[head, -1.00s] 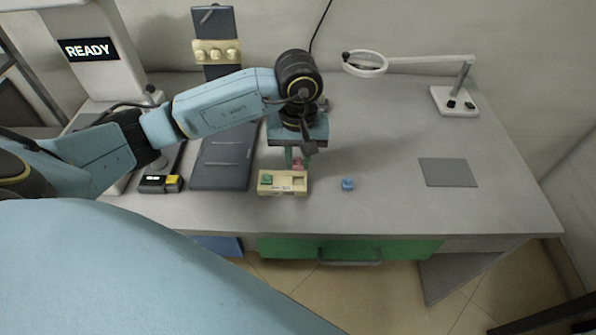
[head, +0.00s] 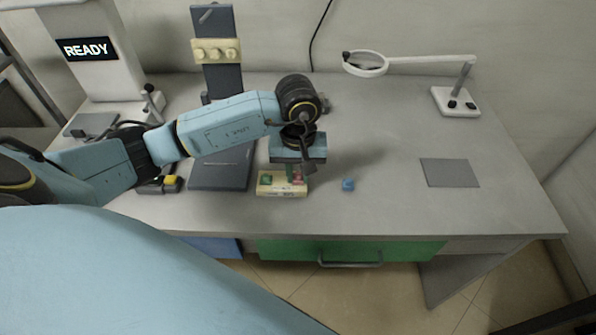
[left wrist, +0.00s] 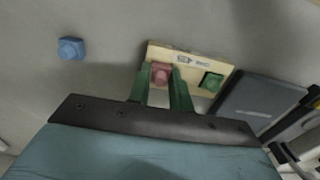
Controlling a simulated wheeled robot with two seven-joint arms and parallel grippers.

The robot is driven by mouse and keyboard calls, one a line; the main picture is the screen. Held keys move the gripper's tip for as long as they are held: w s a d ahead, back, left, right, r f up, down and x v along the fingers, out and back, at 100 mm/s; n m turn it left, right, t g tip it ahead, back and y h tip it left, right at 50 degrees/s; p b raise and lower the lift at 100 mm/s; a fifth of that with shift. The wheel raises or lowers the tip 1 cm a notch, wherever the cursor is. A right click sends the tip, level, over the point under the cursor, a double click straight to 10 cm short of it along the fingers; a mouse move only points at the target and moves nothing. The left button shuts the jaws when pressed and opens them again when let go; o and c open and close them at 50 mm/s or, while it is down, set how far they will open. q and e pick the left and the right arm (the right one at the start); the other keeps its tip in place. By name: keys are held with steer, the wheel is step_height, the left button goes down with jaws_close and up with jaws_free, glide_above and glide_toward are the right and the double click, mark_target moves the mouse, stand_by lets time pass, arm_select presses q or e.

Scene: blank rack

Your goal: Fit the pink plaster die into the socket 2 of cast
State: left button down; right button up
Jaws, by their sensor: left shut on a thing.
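The cast (head: 268,190) is a cream block near the table's front edge. A green die (head: 266,180) sits in its left socket in the head view. The pink plaster die (head: 298,180) is at the cast's right part. My left gripper (head: 291,174) is shut on the pink die, pointing down at the cast. In the left wrist view the green fingers (left wrist: 168,88) hold the pink die (left wrist: 161,74) from both sides at the cast (left wrist: 190,62). Whether it is fully seated cannot be told. My right gripper is not in view.
A blue die (head: 348,184) lies on the table right of the cast. A dark rack (head: 222,172) lies left of the cast. A grey mat (head: 449,173) and a magnifier lamp (head: 455,101) are at the right. The table between is clear.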

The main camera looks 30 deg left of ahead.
mark_target(298, 174)
arm_select(q)
steer(key=shift+s+f+b, duration=0.15)
steer(key=shift+f+b, duration=0.15)
steer(key=shift+f, duration=0.1)
steer(key=c, duration=1.3)
jaws_free()
steer(key=shift+f, duration=0.15)
steer(key=shift+c, duration=0.2)
steer(key=shift+o, duration=0.3)
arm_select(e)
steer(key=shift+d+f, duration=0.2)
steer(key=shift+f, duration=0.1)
arm_select(q)
steer(key=shift+a, duration=0.1)
steer(key=shift+s, duration=0.1)
steer(key=shift+r+p, duration=0.35)
steer(key=shift+p, duration=0.05)
step_height(298, 174, up, 13)
steer(key=p, duration=0.1)
steer(key=shift+w+p, duration=0.25)
steer(key=shift+p, duration=0.1)
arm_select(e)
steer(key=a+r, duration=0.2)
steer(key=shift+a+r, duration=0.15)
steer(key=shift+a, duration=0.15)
